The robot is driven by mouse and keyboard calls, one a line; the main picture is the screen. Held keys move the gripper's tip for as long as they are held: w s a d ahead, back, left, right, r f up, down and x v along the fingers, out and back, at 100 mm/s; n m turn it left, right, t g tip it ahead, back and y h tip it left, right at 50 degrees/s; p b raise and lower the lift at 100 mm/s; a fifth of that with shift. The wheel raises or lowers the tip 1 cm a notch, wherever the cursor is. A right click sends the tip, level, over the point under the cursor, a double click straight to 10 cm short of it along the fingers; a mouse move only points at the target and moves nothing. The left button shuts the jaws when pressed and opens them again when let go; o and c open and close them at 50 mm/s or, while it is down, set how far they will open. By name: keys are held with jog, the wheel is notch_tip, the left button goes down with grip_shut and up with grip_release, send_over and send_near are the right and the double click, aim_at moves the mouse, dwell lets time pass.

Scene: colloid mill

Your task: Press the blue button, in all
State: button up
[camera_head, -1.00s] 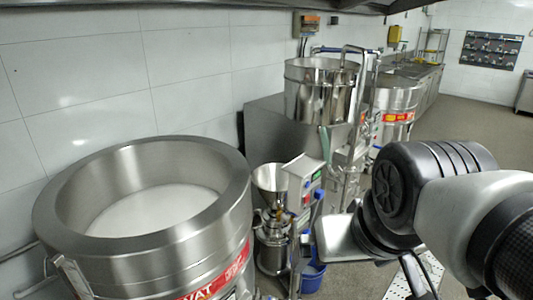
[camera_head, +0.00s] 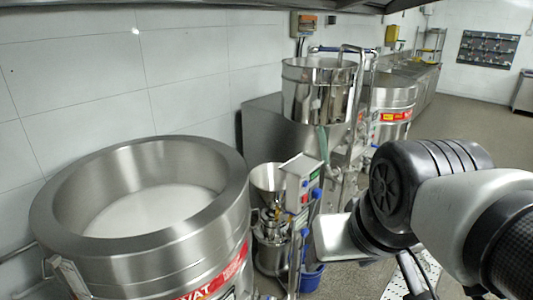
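A small control box (camera_head: 298,170) stands on a post beside the small steel mill (camera_head: 270,225), near the middle of the head view. It has a red spot and a small display on its front. A blue button-like part (camera_head: 317,193) shows on its right side, with another small blue patch above it. Both are too small to make out fully. My arm comes in from the right, and its near links end just right of the box. My gripper's fingertips cannot be seen, so I cannot tell its distance from the blue part.
A large open steel vat (camera_head: 140,255) with white contents fills the lower left. A tall steel hopper (camera_head: 318,92) with pipes stands behind the box. A blue bucket (camera_head: 312,276) sits on the floor below. Open floor (camera_head: 475,130) lies at the right.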

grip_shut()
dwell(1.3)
